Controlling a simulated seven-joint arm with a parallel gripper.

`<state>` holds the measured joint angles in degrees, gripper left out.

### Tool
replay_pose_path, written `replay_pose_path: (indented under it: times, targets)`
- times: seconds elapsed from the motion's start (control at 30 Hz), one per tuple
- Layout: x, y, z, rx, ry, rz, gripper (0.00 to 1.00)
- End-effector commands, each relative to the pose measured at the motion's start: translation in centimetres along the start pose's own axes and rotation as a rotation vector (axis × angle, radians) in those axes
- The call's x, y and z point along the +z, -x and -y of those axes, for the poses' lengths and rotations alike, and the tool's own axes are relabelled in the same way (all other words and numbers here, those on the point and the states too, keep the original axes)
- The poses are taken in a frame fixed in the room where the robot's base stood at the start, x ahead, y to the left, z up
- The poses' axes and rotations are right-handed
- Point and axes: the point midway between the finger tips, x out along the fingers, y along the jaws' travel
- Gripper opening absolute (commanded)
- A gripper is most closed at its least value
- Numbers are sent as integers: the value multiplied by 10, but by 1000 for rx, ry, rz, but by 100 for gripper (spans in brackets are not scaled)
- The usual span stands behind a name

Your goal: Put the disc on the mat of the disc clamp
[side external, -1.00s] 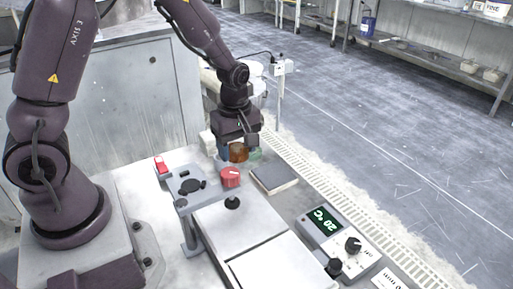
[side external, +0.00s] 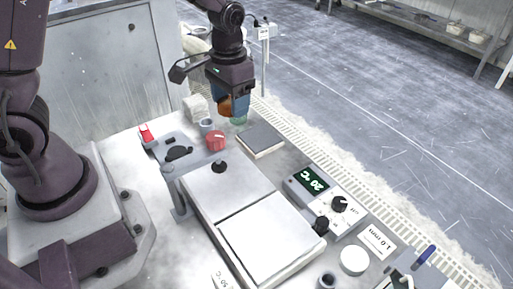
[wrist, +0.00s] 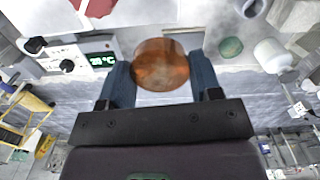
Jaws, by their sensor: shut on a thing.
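The disc (wrist: 160,65) is copper-orange and sits between the two blue fingers in the wrist view. In the side external view the disc (side external: 226,104) shows as an orange patch at the fingers. My gripper (side external: 232,106) is shut on it and holds it above the back of the bench, over a small green piece (side external: 239,120). A low grey fixture (side external: 160,147) with a dark round pad (side external: 179,153) and a red part (side external: 146,133) stands left of the gripper. It looks like the disc clamp, but I cannot tell for certain.
A red knob-like piece (side external: 215,141) and a grey cup (side external: 206,124) stand near the fixture. A dark flat block (side external: 260,139) lies to the right. Pale plates (side external: 270,238) and a temperature controller (side external: 328,200) fill the front.

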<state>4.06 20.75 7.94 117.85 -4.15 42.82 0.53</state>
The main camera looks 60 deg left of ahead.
Motion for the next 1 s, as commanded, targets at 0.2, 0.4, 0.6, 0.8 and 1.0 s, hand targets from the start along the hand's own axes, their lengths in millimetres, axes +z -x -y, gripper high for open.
replay_pose_path:
  times: [0.2,0.4,0.6,0.8,1.0]
  targets:
    - [-6,7,-30,0,-141,-20,32]
    - [18,-16,-96,-3,-359,-15,32]
    - [74,-52,-184,-6,-785,-13,32]
    - [145,-83,-250,-10,-1228,-13,32]
    - [196,-101,-284,-13,-1543,-14,32]
